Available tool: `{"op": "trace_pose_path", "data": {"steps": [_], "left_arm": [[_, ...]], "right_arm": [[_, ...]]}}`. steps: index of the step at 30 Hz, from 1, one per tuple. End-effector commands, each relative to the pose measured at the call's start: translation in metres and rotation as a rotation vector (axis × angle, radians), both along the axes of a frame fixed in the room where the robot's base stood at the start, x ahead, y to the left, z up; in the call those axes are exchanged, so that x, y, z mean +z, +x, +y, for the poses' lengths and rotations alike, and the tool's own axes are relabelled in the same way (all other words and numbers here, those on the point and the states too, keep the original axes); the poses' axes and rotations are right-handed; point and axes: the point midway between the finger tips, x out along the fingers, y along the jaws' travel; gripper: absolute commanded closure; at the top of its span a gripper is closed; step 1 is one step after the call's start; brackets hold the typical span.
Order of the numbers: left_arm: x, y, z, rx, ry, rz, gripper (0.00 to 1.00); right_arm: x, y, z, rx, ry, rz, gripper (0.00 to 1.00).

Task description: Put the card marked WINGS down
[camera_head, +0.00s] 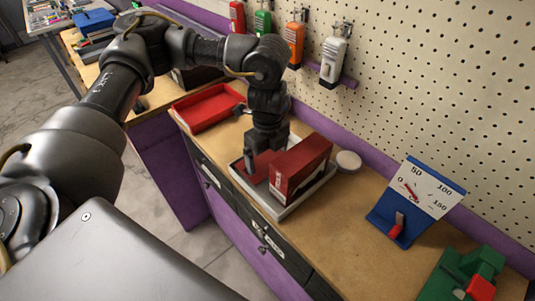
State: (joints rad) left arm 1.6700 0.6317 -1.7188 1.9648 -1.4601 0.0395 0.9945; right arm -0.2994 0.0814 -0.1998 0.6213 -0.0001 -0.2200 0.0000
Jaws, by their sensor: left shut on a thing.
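My left gripper (262,168) reaches down from above into a pale shallow tray (283,213) on the wooden bench. It is shut on a dark red flat piece (264,158), only partly seen between and behind the fingers. I cannot read WINGS or any other marking on it. A red box (301,166) with a pale stripe stands in the same tray, just right of the gripper. I cannot tell whether the held piece touches the tray floor or the box. My right gripper is not in view.
An empty-looking red tray (207,107) lies left of the gripper. A round pale disc (348,161) sits behind the tray. A blue-and-white dial stand (415,200) and a green device (462,277) stand right. Pegboard (440,80) rises behind. Bench space is clear before the dial.

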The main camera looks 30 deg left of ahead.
Motion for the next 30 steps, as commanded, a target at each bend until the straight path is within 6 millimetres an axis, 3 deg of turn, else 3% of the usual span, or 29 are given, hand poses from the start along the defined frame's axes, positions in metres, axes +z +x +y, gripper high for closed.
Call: {"op": "trace_pose_path", "data": {"steps": [11, 12, 13, 23, 30], "left_arm": [[-0.004, 0.000, 0.000, 0.000, 0.000, -0.001, 0.32], [-0.003, 0.000, 0.000, 0.000, 0.000, -0.001, 0.01], [-0.003, 0.000, 0.000, 0.000, 0.000, -0.001, 0.00], [0.005, 0.001, 0.000, -0.001, 0.000, -0.003, 0.00], [0.050, 0.002, 0.000, 0.000, 0.001, -0.008, 0.00]], "right_arm": [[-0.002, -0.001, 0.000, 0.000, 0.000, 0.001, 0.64], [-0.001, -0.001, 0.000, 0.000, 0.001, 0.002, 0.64], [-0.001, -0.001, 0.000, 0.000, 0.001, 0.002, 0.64], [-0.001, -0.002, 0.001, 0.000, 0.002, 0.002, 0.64], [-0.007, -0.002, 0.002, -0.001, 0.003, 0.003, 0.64]]}}
